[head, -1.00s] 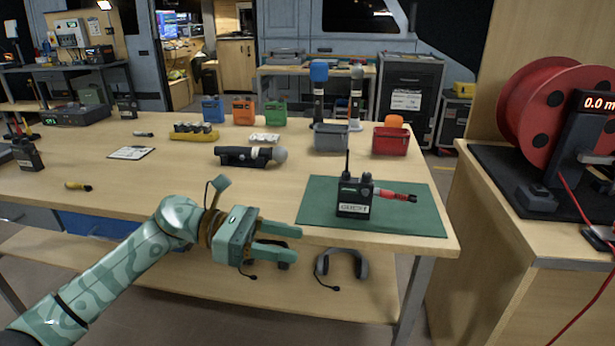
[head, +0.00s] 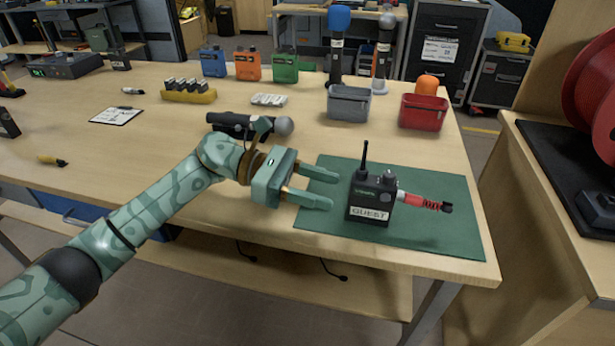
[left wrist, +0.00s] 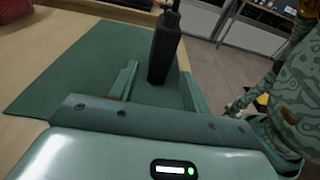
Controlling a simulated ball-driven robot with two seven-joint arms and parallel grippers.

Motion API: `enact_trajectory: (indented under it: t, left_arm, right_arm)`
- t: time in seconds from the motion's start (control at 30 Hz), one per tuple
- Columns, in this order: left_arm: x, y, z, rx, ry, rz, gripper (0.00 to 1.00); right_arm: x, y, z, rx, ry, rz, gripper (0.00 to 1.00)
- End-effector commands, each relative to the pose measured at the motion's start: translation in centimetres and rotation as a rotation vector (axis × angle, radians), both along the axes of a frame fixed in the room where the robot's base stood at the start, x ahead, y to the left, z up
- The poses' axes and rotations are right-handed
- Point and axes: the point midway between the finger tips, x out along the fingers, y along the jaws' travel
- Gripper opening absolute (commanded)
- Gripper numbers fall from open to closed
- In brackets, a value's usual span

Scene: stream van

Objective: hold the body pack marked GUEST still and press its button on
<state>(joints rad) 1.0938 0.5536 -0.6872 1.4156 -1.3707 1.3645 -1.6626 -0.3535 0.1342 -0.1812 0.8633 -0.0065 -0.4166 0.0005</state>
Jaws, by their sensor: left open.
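The black body pack (head: 370,200) marked GUEST stands upright on the green mat (head: 440,237), with its antenna up. A small round grey part shows at its upper right; I cannot tell if it is the button. A red and black connector piece (head: 424,202) sticks out to the right of the pack. My left gripper (head: 333,190) is open and empty, just left of the pack, its fingers pointing at it. In the left wrist view the pack (left wrist: 164,50) stands ahead between the lines of the two fingers, label not visible.
A microphone (head: 235,123) lies behind my left arm. A grey bin (head: 348,104) and red bin (head: 423,113) stand behind the mat. Blue, orange and green packs (head: 285,66) stand at the back. The table's front edge runs close below the mat.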

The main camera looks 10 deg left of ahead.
Motion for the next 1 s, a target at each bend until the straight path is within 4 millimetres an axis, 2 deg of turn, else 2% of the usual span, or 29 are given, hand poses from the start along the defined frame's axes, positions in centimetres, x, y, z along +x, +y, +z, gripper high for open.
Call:
enact_trajectory:
  t: [0.23,0.5,0.7,0.97,1.0]
  left_arm:
    - [-0.1,-3.7,-0.2,-0.001,-0.002,-0.001,0.48]
    - [-0.1,-6.5,-1.1,0.000,0.000,-0.001,0.48]
    - [-0.1,-7.3,-1.1,0.000,-0.001,0.000,0.48]
    - [-0.1,-7.4,-1.1,0.000,-0.001,0.000,0.48]
    - [-0.1,-7.4,-1.1,0.000,-0.001,0.000,0.40]
  right_arm:
    - [-0.2,0.6,0.9,0.011,-0.015,-0.024,0.30]
    - [-0.1,0.4,0.2,0.007,-0.007,-0.014,0.30]
    - [0.3,0.4,0.2,0.007,-0.012,-0.012,0.30]
    - [0.0,0.3,0.3,0.005,-0.006,-0.011,0.30]
    - [-0.1,0.3,0.3,0.006,-0.005,-0.011,0.30]
